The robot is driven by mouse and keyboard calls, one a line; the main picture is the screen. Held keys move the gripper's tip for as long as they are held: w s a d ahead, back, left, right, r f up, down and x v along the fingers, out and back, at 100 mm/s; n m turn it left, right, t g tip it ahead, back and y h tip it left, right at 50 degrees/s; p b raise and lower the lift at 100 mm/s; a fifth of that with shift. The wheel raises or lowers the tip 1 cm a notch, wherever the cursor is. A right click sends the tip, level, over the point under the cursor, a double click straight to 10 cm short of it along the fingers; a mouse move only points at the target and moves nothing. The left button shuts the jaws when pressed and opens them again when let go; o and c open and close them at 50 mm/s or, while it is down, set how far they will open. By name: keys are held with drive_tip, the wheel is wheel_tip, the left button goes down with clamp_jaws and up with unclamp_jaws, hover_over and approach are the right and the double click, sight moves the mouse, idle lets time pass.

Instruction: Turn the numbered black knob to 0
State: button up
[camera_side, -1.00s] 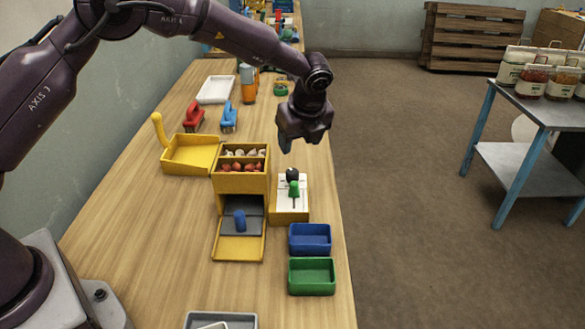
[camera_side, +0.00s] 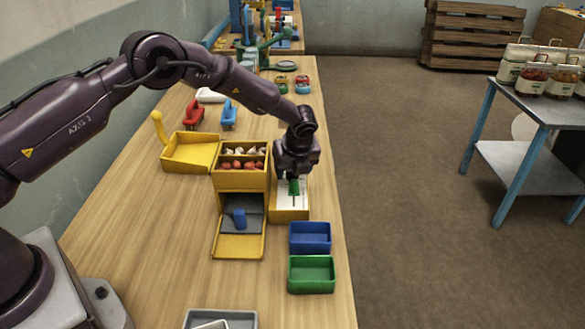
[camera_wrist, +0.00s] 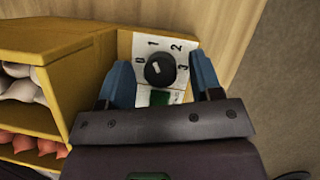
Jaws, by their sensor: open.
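The black knob (camera_wrist: 160,71) sits on a white dial plate (camera_wrist: 142,46) in the wrist view. In the side view my gripper (camera_side: 293,176) is low over the yellow box with the white plate (camera_side: 288,212), and hides the knob.
The yellow dispenser (camera_side: 241,180) with red and white pieces is just left. Blue (camera_side: 310,238) and green (camera_side: 311,274) trays lie in front. Free floor lies right of the table.

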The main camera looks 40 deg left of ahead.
drive_tip(key=shift+f, duration=0.15)
drive_tip(key=shift+c, duration=0.4)
drive_tip(key=c, duration=0.8)
drive_tip(key=n, duration=0.2)
drive_tip(key=n+g, duration=0.1)
drive_tip(key=n, duration=0.1)
drive_tip(key=shift+n+g+y, duration=0.3)
drive_tip(key=shift+c, duration=0.2)
drive_tip(key=o, duration=0.9)
drive_tip(key=v, duration=1.3)
drive_tip(key=shift+a, duration=0.1)
